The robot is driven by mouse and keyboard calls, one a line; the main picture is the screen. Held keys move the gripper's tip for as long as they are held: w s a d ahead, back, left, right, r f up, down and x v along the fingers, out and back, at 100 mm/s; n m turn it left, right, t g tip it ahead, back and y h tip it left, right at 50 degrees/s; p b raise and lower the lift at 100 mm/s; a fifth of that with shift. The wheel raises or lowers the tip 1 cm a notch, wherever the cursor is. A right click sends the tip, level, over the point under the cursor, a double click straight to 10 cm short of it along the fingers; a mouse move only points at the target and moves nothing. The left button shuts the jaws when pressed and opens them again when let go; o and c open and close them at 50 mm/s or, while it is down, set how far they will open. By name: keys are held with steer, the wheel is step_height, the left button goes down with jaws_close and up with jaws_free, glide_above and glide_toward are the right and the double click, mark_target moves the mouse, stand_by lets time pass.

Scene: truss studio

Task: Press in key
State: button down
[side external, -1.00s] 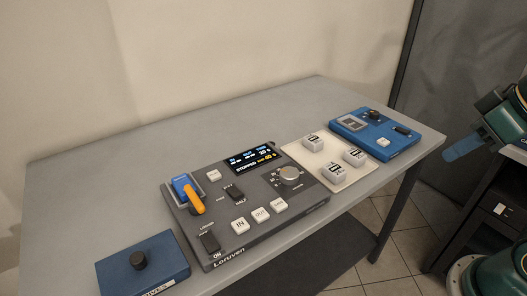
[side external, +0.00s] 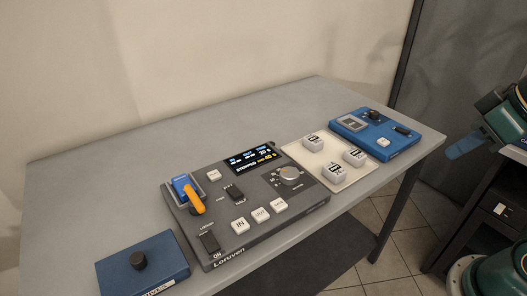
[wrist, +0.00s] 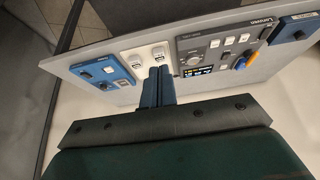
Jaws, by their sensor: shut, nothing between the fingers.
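The IN key (side external: 240,226) is a white square key at the left end of the front key row on the dark grey Loruven console (side external: 222,246). The OUT key (side external: 260,215) and another white key (side external: 278,204) sit to its right. In the wrist view the key row is small, and the key at its right end (wrist: 245,37) appears to be IN. The console display (side external: 250,158) reads STOPPED. My gripper (side external: 450,153) has blue fingers and is off the table's right end, far from the key. Its fingers (wrist: 157,73) are together and empty.
A white pad (side external: 350,180) with several light grey keys and a blue device (side external: 402,148) stand right of the console. A blue box (side external: 165,272) with a black knob stands left. The table's back left (side external: 100,175) is clear.

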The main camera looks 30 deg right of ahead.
steer(key=shift+w, duration=0.1)
stand_by(0.7)
steer(key=n+t+y, duration=0.1)
steer(key=n+y, duration=0.5)
steer(key=n, duration=1.1)
glide_above(232, 222)
steer(key=s+d, duration=0.2)
step_height(232, 222, down, 11)
steer(key=shift+s, duration=0.15)
steer(key=shift+f, duration=4.25)
steer(key=shift+f, duration=0.65)
